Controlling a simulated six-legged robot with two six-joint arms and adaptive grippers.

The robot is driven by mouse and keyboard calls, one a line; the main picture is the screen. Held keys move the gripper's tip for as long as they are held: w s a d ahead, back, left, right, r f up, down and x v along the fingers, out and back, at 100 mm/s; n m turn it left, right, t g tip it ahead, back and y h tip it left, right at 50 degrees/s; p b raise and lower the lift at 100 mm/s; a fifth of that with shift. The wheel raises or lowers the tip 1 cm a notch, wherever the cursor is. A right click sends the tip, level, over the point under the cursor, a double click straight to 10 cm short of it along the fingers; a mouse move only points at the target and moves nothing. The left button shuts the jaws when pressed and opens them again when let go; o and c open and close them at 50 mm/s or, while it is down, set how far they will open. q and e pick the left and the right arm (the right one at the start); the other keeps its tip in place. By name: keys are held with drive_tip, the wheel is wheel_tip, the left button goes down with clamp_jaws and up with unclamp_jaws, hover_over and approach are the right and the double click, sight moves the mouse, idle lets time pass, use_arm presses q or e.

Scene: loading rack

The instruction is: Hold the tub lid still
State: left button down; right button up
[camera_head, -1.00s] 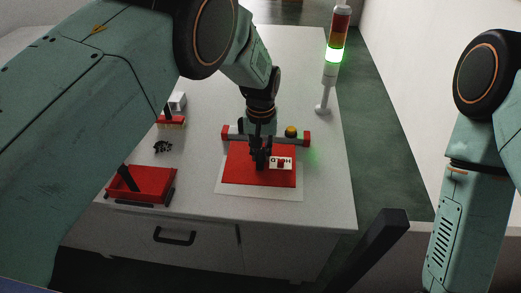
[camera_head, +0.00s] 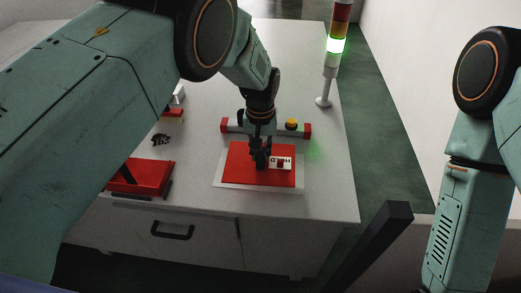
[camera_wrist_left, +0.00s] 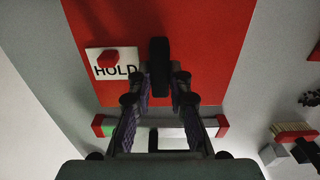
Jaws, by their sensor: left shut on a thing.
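The red tub lid (camera_head: 240,172) lies flat on a pale base whose rim shows around it. A white label (camera_head: 287,163) with a red block is on the lid; in the left wrist view the label (camera_wrist_left: 100,70) reads HOLD. My left gripper (camera_head: 259,163) reaches down to the lid, left of the label. In the left wrist view my left gripper (camera_wrist_left: 160,84) is shut on a black upright piece (camera_wrist_left: 160,52) at the lid, seemingly its handle. The fingers partly hide the contact. My right gripper is out of view.
A grey bar with red ends (camera_head: 306,131) and a yellow button (camera_head: 291,124) lies behind the lid. A signal tower (camera_head: 332,70) glows green at the right edge. A red tray (camera_head: 148,178) and a small black object (camera_head: 161,139) are left. Tabletop right of the lid is clear.

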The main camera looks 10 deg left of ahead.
sight(260, 162)
use_arm(q)
drive_tip(key=shift+f+b, duration=1.65)
drive_tip(key=shift+f, duration=0.6)
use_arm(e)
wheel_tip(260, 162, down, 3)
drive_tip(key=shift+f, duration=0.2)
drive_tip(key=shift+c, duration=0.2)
